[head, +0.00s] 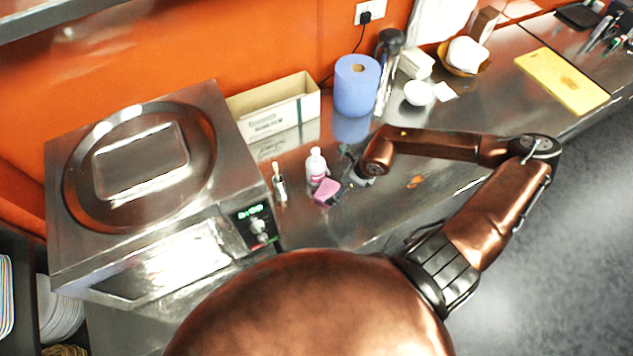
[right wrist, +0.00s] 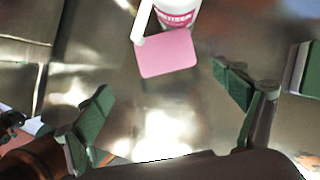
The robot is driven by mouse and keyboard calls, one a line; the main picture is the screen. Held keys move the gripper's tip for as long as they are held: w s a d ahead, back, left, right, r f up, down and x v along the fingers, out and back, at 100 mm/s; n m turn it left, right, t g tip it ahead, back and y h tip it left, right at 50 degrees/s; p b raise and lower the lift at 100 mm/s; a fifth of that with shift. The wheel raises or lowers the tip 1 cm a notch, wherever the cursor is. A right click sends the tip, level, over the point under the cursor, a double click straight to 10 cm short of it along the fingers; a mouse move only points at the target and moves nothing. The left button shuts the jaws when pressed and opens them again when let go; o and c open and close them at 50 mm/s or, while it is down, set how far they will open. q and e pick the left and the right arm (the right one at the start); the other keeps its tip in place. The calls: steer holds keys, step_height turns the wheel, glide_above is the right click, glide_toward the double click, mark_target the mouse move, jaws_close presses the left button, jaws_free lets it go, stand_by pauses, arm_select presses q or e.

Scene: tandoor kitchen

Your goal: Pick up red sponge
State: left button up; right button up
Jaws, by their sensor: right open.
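The sponge (head: 327,192) looks pink and lies on the steel counter, right in front of a white bottle with a pink label (head: 316,167). In the right wrist view the sponge (right wrist: 167,55) is ahead of the fingertips, and a white stick-like part overlaps its upper left corner. My right gripper (head: 350,165) is just to the right of the sponge and bottle in the head view, partly hidden by its own wrist. In the right wrist view its green-padded fingers (right wrist: 165,94) are wide apart with nothing between them. My left gripper is not in view.
A large steel oven-like appliance (head: 135,210) stands at left. A carton (head: 275,107) and blue paper roll (head: 357,86) are behind. A green-and-white block (right wrist: 302,68) lies right of my fingers.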

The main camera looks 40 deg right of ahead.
mark_target(329, 191)
steer(key=x, duration=0.1)
steer(key=p+x, duration=0.1)
steer(key=x, duration=0.3)
steer(key=shift+w+d+r, duration=0.15)
steer(key=shift+w+d, duration=0.1)
steer(key=shift+w, duration=0.1)
steer(key=shift+p+x, duration=0.4)
steer(key=shift+x, duration=0.8)
steer(key=shift+d+f, duration=0.15)
steer(key=shift+f, duration=0.25)
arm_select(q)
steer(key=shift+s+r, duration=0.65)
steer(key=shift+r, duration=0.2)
arm_select(e)
steer(key=c, duration=0.9)
steer(key=shift+o, duration=0.2)
